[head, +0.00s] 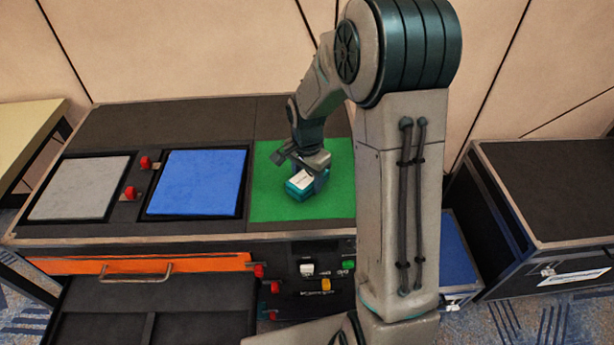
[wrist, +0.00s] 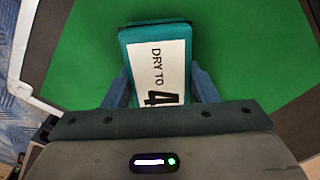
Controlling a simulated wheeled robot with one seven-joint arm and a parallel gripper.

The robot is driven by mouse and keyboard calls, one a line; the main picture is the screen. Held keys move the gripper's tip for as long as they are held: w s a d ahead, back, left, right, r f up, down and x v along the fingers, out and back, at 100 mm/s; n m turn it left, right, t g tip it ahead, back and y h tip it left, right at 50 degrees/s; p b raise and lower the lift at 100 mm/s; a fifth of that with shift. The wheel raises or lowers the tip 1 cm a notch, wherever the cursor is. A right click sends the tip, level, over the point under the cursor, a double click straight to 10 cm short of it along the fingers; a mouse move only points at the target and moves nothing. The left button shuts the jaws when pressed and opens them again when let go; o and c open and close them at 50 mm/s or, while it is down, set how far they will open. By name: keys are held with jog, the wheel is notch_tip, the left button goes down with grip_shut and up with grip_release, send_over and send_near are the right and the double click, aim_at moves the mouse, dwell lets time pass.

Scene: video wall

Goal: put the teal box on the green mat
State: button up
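The teal box (head: 301,188) with a white label is over the green mat (head: 272,205) in the head view. In the wrist view the teal box (wrist: 158,28) shows black print on its label, with the green mat (wrist: 75,60) behind it. My gripper (head: 310,172) is at the box, and in the wrist view its fingers (wrist: 160,90) stand on both sides of the box's near end, close against it. They look shut on it. I cannot tell whether the box touches the mat.
A blue panel (head: 197,183) and a grey panel (head: 82,188) lie left of the mat, with red knobs (head: 145,163) between them. A black case (head: 560,185) stands at the right. The mat is clear around the box.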

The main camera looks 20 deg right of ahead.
aim_at(307, 176)
jog(key=o, duration=0.4)
notch_tip(307, 176, up, 12)
jog(key=p, duration=0.1)
jog(key=s+r+n, duration=0.1)
jog(key=s+n, duration=0.2)
jog(key=s, duration=0.3)
jog(key=s+r+n+t, duration=0.1)
jog(key=s+n, duration=0.3)
jog(key=s, duration=0.3)
jog(key=s+r+n+t, duration=0.1)
jog(key=s+r+n, duration=0.1)
jog(key=s+n, duration=0.2)
jog(key=shift+s+a, duration=0.2)
jog(key=shift+s, duration=1.3)
